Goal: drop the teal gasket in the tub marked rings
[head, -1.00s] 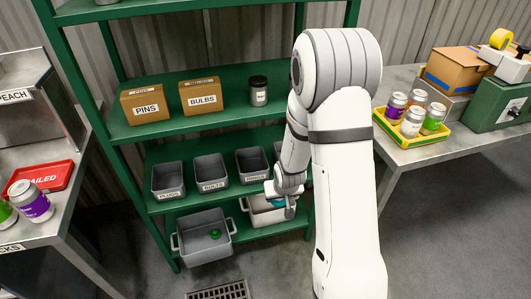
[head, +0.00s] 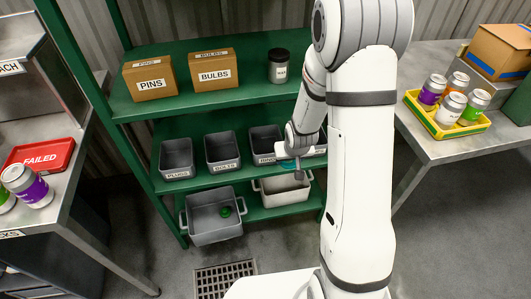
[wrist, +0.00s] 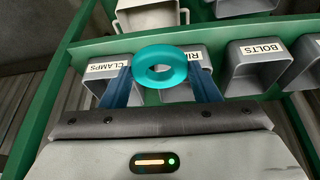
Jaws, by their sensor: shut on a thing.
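The teal gasket (wrist: 143,66) is a thick ring, held between the blue fingers of my gripper (wrist: 160,80) in the wrist view. In the head view, a sliver of the gasket (head: 287,164) shows under my gripper (head: 296,164). The grey tub marked rings (head: 265,134) stands on the middle shelf, right of the bolts tub. My gripper is in front of its right side and hides part of its label. In the wrist view, the gasket overlaps the rings tub (wrist: 202,58) label, with only "RI" readable.
The clamps tub (wrist: 104,70) and bolts tub (wrist: 258,52) flank the rings tub. The plugs tub (head: 176,155) is at the shelf's left end. The green shelf (head: 200,108) above holds boxes.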

